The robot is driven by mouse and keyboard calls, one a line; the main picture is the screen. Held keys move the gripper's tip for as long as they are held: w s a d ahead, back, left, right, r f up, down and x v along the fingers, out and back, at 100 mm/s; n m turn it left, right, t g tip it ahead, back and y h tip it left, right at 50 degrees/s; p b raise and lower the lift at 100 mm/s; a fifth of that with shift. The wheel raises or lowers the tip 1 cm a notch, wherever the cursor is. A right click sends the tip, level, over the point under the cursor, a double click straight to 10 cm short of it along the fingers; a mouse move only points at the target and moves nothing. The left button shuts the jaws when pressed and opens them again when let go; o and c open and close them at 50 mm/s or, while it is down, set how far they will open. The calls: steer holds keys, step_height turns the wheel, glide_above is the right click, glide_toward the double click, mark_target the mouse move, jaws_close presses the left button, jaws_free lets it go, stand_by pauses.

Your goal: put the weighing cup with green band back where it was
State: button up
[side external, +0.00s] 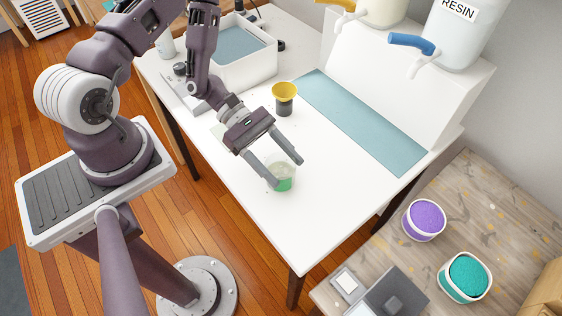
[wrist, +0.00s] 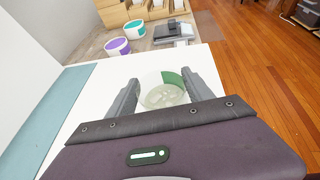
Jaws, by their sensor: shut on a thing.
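The weighing cup with green band (side external: 281,177) is a clear cup near the front edge of the white table. My gripper (side external: 286,172) is around it, with one finger on each side, and is shut on it. In the wrist view the cup (wrist: 163,93) sits between the two fingers of my gripper (wrist: 163,92), its green band showing at the upper right. The cup looks upright. I cannot tell whether its base touches the table.
A dark cup with a yellow top (side external: 285,97) stands behind my gripper. A teal mat (side external: 365,120) lies along the dispenser stand. A white bin (side external: 243,68) is at the back. Purple (side external: 424,220) and teal (side external: 465,277) tubs sit on a lower side bench. The table's right part is clear.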

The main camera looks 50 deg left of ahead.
steer(key=shift+f, duration=0.1)
steer(key=o, duration=1.6)
steer(key=shift+o, duration=0.2)
steer(key=r+v, duration=0.1)
steer(key=v, duration=1.1)
steer(key=s+d+r+m+t+y, duration=0.1)
steer(key=s+r+m+y, duration=0.2)
steer(key=r+m, duration=0.3)
steer(key=s+r+m+t+y, duration=0.1)
steer(key=s+r+m+y, duration=0.2)
steer(key=r, duration=0.7)
steer(key=s+d+r+m+t+y, duration=0.1)
steer(key=s+r+m+y, duration=0.2)
steer(key=r+m+y, duration=0.4)
steer(key=r+m, duration=0.1)
steer(key=m, duration=0.2)
steer(key=shift+s+d+m+t, duration=0.3)
steer(key=shift+s+d+m, duration=0.05)
steer(key=shift+s+m, duration=0.05)
